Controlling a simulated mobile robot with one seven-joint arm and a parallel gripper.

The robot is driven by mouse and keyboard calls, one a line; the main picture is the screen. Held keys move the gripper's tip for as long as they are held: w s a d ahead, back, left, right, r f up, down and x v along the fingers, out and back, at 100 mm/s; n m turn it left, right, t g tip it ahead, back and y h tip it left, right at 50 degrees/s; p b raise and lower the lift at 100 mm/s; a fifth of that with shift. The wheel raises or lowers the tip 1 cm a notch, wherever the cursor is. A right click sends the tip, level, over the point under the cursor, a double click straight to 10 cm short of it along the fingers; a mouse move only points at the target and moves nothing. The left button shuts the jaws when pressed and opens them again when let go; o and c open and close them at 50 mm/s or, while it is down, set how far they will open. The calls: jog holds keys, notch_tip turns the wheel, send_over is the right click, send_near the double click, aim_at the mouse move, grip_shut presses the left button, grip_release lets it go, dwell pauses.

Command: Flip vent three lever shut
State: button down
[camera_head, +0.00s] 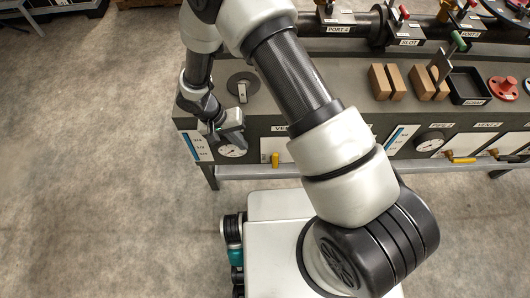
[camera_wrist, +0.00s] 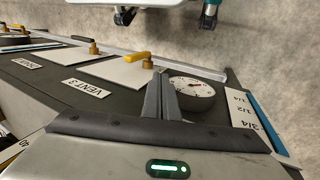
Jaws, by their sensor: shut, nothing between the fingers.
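The vent three label (camera_wrist: 86,88) is readable in the wrist view. Its yellow-handled lever (camera_wrist: 138,57) sits on a brass fitting at the panel edge. In the head view a yellow lever (camera_head: 275,160) stands upright below a partly hidden label starting "VE" (camera_head: 279,128). My gripper (camera_wrist: 161,82) is shut and empty. In the wrist view its fingertips appear just beside the lever's brass fitting, between it and the gauge; I cannot tell if they touch. In the head view my gripper (camera_head: 229,137) is above the bench's left end, left of that lever.
A round gauge (camera_wrist: 191,92) is right of my fingers in the wrist view. Brown blocks (camera_head: 387,82), a black tray (camera_head: 468,86) and a red flanged part (camera_head: 503,88) are on top. The floor at left is clear.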

aim_at(275, 158)
jog(key=d+f+b, duration=0.2)
jog(key=d+f, duration=0.5)
jog(key=f, duration=0.2)
jog(key=shift+d, duration=0.4)
jog(key=shift+f, duration=0.1)
